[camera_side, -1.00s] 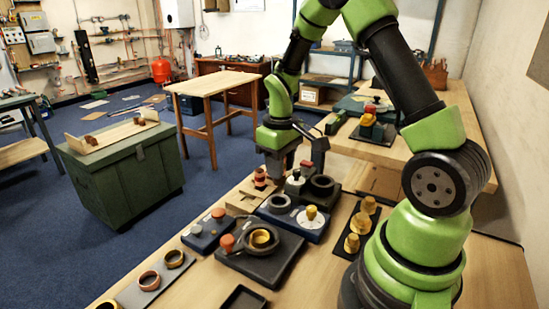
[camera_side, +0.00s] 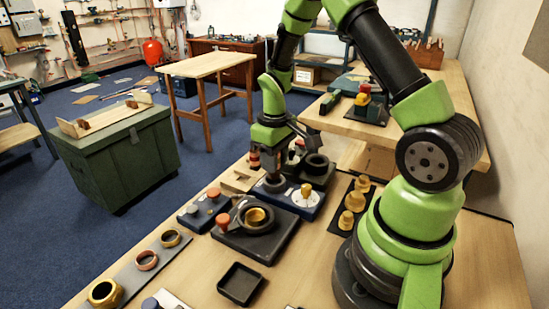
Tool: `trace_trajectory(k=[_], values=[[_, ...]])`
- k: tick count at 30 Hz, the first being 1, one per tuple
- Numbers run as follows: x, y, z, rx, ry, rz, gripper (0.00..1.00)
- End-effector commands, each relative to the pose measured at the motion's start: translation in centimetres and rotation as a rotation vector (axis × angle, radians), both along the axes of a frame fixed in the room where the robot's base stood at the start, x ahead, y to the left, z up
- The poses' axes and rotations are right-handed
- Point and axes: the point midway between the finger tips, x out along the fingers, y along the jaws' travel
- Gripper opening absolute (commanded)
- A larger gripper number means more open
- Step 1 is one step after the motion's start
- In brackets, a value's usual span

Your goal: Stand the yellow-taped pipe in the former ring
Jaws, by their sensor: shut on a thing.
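My gripper (camera_side: 274,172) points down over the left end of the blue base (camera_side: 299,203), which carries a yellow knob (camera_side: 306,190). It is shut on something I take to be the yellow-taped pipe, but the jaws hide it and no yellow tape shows. A round dark ring (camera_side: 275,185) on the blue base lies directly under the jaws. I cannot tell whether the held thing is inside this ring or above it. Which ring is the former ring is not clear from the picture.
A dark base (camera_side: 262,243) with a ring and red button stands nearer the camera. A black ring (camera_side: 316,163) sits behind right. A red-banded piece (camera_side: 255,160) stands close left of my gripper. Brass pieces (camera_side: 355,201) stand right. An empty black tray (camera_side: 241,284) lies in front.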

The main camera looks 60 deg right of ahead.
Motion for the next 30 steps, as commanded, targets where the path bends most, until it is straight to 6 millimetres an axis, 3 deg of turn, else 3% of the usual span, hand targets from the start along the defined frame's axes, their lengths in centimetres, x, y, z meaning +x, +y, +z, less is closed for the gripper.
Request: trace_trajectory(k=[18, 30], values=[[0.0, 0.0, -2.2, 0.001, 0.001, -0.001, 0.06], [0.0, 0.0, -2.1, 0.000, 0.000, 0.000, 0.06]])
